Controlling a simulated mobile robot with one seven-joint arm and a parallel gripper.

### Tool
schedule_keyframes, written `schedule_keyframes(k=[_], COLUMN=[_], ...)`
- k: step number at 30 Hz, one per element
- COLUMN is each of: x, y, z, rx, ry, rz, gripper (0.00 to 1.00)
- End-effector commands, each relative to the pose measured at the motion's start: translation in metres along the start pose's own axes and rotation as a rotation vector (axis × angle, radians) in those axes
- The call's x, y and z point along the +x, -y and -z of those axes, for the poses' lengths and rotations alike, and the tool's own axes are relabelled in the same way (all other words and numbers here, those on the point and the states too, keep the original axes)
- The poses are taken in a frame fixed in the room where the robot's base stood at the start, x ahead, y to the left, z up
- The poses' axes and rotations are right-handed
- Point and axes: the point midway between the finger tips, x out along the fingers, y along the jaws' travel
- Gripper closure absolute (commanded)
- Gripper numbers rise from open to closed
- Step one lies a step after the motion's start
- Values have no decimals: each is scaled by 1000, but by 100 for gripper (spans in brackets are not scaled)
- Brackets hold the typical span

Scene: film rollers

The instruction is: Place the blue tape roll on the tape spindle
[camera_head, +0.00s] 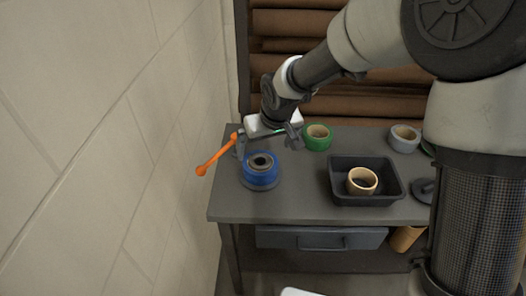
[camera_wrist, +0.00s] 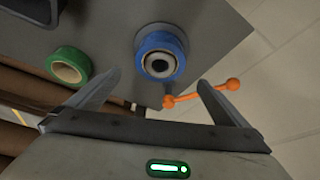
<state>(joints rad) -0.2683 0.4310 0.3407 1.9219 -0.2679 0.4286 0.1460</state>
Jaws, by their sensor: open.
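The blue tape roll (camera_head: 260,180) sits around a dark post on a round grey base, near the left end of the grey table. In the wrist view the blue roll (camera_wrist: 161,41) rings the dark post (camera_wrist: 159,66), with a pale core between them. The roll looks level, with the post inside its hole. My gripper (camera_head: 268,143) is open and empty, just behind and above the roll in the head view. In the wrist view its fingers (camera_wrist: 158,78) are spread wide and apart from the roll.
An orange rod with ball ends (camera_head: 218,157) is close left of the roll. A green roll (camera_head: 317,138) and a grey-blue roll (camera_head: 404,138) stand at the back. A black tray (camera_head: 366,200) holds a tan roll (camera_head: 362,181). A dark round stand (camera_head: 424,190) is at the right. A wall borders the left.

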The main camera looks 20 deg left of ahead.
Motion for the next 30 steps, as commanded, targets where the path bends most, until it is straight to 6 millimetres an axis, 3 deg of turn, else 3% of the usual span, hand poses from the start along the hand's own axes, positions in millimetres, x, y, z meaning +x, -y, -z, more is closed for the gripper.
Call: schedule_keyframes(k=[11,14,16,22,27,30], x=[-16,-42,-74,-184,-254,-276], y=[-5,-25,-47,-110,-126,-123], z=[-2,-8,-20,-93,-171,-209], rx=[5,29,62,233,399,475], ry=[0,-6,-10,-20,-46,-65], rz=[-9,-48,-94,-230,-284,-288], gripper=[1,1,1,1,1,1])
